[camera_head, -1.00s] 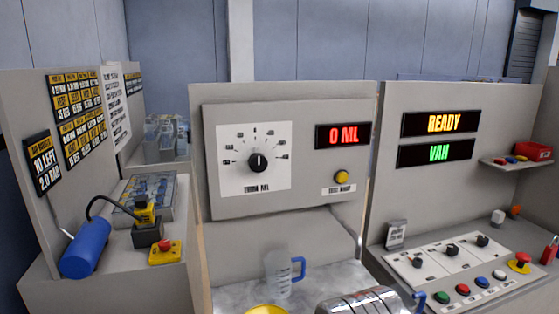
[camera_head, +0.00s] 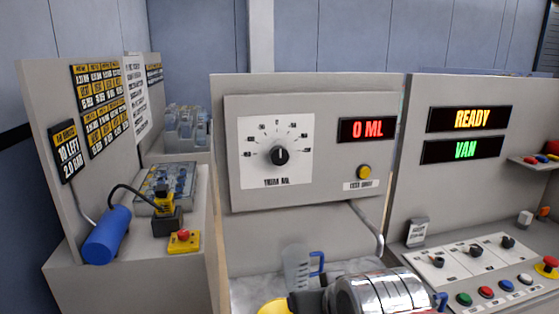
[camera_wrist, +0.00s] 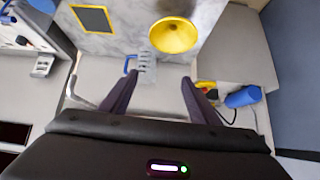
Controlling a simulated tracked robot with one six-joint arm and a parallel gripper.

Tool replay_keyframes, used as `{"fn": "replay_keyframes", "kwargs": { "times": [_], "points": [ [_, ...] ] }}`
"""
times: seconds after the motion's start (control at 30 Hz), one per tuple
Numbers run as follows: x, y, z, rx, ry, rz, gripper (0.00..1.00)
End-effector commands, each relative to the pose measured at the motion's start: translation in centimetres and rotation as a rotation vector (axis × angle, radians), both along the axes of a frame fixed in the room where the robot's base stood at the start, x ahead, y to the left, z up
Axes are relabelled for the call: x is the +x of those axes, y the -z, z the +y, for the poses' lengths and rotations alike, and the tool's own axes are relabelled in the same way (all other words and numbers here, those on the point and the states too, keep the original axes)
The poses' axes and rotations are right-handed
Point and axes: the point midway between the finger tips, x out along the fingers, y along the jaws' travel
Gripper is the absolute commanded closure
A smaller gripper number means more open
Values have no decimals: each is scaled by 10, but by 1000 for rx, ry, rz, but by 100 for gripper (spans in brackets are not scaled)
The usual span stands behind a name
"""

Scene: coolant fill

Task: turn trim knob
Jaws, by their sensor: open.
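The black trim knob (camera_head: 279,156) sits in the middle of a white dial plate (camera_head: 256,178) on the grey panel in the head view. Its pointer looks roughly upright. The red display (camera_head: 367,130) beside it reads 0 ML, and a yellow button (camera_head: 364,172) is below the display. My gripper (camera_wrist: 152,88) is open and empty in the wrist view, with its two dark fingers spread apart. My arm shows at the bottom of the head view, below the knob and apart from it. The knob is not visible in the wrist view.
A clear jug with a blue handle (camera_head: 297,268) and a yellow funnel (camera_wrist: 174,35) are on the counter below the panel. A blue cylinder (camera_head: 107,235) and a yellow box with a red button (camera_head: 183,240) are at left. READY and VAN displays (camera_head: 469,118) are at right.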

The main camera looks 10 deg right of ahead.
Motion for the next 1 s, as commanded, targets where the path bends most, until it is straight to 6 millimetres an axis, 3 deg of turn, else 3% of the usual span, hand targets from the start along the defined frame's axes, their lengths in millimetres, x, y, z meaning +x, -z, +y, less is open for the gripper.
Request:
{"fn": "replay_keyframes", "kwargs": {
  "times": [0.2, 0.43, 0.5, 0.7, 1.0],
  "points": [
    [60, -49, 0, 29, 24, -256, 44],
    [107, -109, -4, 57, 57, -524, 44],
    [117, -128, 3, 83, 33, -607, 44],
    [133, -167, 1, 103, 43, -768, 44],
    [136, -176, 1, 110, 43, -806, 44]
  ]
}}
